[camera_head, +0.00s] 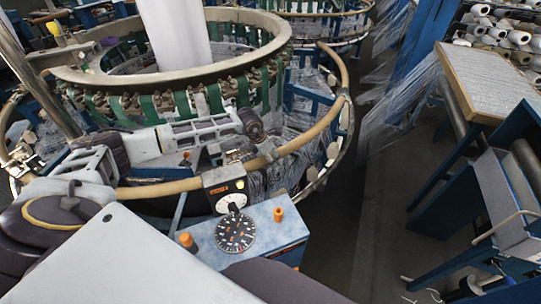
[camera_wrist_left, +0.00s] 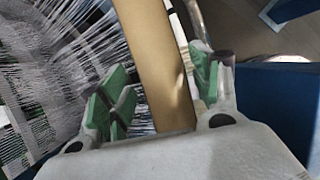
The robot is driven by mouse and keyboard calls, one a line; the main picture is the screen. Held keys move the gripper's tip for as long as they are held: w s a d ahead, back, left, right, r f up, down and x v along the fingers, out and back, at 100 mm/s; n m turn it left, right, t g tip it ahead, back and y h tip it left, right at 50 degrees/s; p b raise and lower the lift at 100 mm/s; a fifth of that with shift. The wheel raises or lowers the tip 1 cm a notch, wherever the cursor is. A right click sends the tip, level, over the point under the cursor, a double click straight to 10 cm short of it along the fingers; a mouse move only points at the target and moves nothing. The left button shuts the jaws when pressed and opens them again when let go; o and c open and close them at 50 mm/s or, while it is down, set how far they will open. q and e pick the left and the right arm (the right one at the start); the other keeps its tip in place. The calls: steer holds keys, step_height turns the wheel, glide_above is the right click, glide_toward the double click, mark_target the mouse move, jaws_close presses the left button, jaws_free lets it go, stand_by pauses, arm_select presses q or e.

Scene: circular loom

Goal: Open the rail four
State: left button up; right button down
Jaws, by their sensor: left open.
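The outer tan rail (camera_head: 300,141) curves around the front and right side of the circular loom. My left arm reaches in over it from the left, and my left gripper (camera_head: 264,152) is at the rail's front right part, near the dial box. In the left wrist view my left gripper (camera_wrist_left: 157,88) is open, with green pads on both sides of the tan rail (camera_wrist_left: 150,50). The rail passes between the fingers; I cannot tell whether the pads touch it. No number marks this rail as four. My right gripper is not in view.
A box with a white dial (camera_head: 226,188) sits on the front rail, above a blue cabinet (camera_head: 262,232) with a black dial and orange knobs. The inner tan ring (camera_head: 180,75) stands higher behind. Grey floor (camera_head: 350,215) is free at right, before a blue stand (camera_head: 440,185).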

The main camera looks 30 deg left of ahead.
arm_select(q)
steer(key=shift+c, duration=0.3)
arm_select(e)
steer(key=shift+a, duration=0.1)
